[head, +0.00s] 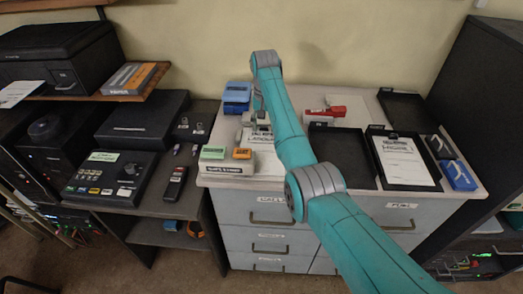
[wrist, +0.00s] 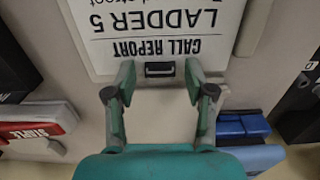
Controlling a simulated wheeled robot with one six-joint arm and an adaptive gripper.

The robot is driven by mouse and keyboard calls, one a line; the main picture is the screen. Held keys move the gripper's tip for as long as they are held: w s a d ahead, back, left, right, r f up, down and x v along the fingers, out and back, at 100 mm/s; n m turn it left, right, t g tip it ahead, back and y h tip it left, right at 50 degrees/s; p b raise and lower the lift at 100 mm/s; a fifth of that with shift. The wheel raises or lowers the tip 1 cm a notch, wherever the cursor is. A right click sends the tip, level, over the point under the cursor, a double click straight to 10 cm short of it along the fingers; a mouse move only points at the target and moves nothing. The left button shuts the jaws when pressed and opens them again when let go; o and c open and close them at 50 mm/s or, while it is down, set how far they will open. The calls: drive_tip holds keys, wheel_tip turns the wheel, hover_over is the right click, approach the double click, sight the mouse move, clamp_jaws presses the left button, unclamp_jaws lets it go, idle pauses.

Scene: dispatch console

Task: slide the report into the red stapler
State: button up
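The report (wrist: 160,25) is a white sheet headed "CALL REPORT LADDER 5", upside down in the wrist view, with a small black clip or tab (wrist: 160,69) at its near edge. In the head view the report (head: 262,142) lies on the cabinet top, partly hidden by my arm. My gripper (wrist: 159,78) is open, its fingertips on either side of the black tab with gaps visible; I cannot tell its height above it. My gripper also shows in the head view (head: 261,118). The red stapler (head: 325,110) stands to the right; it shows at the left of the wrist view (wrist: 38,125).
Blue stacked items (head: 237,98) stand behind left. A green-and-white block (head: 214,153) and an orange one (head: 243,154) sit at front left. Black trays (head: 342,177) fill the right; one holds another printed sheet (head: 405,161).

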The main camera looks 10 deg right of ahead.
clamp_jaws()
drive_tip(key=shift+d, duration=0.1)
drive_tip(key=shift+s+d, duration=0.4)
drive_tip(key=shift+d, duration=0.8)
drive_tip(key=shift+s+d, duration=0.4)
drive_tip(key=shift+d, duration=0.75)
drive_tip(key=shift+s+d, duration=0.4)
drive_tip(key=shift+d, duration=0.8)
drive_tip(key=shift+r, duration=0.1)
wheel_tip(320, 180, up, 7)
drive_tip(key=shift+r, duration=0.2)
